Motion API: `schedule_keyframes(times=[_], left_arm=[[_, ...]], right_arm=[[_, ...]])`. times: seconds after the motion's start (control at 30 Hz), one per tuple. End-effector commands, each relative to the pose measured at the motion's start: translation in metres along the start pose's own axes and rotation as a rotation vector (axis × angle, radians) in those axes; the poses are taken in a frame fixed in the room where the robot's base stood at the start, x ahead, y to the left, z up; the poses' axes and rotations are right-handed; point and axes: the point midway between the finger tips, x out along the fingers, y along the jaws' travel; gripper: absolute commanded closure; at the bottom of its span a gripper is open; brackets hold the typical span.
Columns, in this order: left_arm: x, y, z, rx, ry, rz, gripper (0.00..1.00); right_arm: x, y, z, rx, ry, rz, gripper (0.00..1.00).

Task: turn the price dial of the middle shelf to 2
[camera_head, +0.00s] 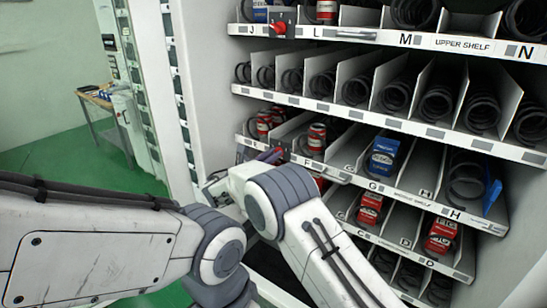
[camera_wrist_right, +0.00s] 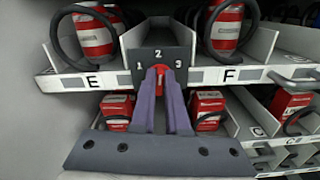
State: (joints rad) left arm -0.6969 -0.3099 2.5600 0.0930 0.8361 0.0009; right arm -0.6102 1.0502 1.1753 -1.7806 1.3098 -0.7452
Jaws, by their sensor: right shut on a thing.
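The middle shelf's price dial is a dark plate (camera_wrist_right: 160,58) marked 1, 2 and 3 with a red knob (camera_wrist_right: 158,72), between labels E and F in the right wrist view. My right gripper (camera_wrist_right: 160,80) has its two purple fingers shut on the red knob, just below the 2. The fingers hide most of the knob, so I cannot tell exactly where it points. In the head view my right gripper (camera_head: 270,155) shows small at the left end of the middle shelf (camera_head: 398,191). My left gripper is not in view.
Red cans (camera_wrist_right: 94,35) stand in the slots beside the dial. A similar red dial (camera_head: 279,29) is on the upper shelf. Blue box (camera_head: 382,157) and red boxes (camera_head: 441,236) stand in other slots. Metal coils and dividers fill the shelves. Green floor is open at left.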

Motion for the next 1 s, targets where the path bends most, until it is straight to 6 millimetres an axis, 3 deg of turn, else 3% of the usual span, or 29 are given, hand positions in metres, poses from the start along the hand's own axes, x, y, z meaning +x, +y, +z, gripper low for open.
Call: schedule_keyframes(times=[0.3,0.83,0.9,0.93,1.0], left_arm=[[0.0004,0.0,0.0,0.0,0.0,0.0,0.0],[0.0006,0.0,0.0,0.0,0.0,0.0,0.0],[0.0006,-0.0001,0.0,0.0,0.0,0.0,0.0],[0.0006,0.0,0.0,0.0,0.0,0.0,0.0],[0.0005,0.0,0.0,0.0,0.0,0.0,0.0]], right_arm=[[-0.0022,0.0003,-0.0076,-0.127,0.013,0.003,1.0],[-0.0017,-0.0009,-0.0092,-0.153,0.014,0.001,1.0],[-0.0016,-0.0011,-0.0092,-0.153,0.014,0.0,0.69],[-0.0015,-0.0011,-0.0089,-0.152,0.013,0.0,0.57],[-0.0011,-0.001,-0.0073,-0.15,0.011,0.0,0.57]])
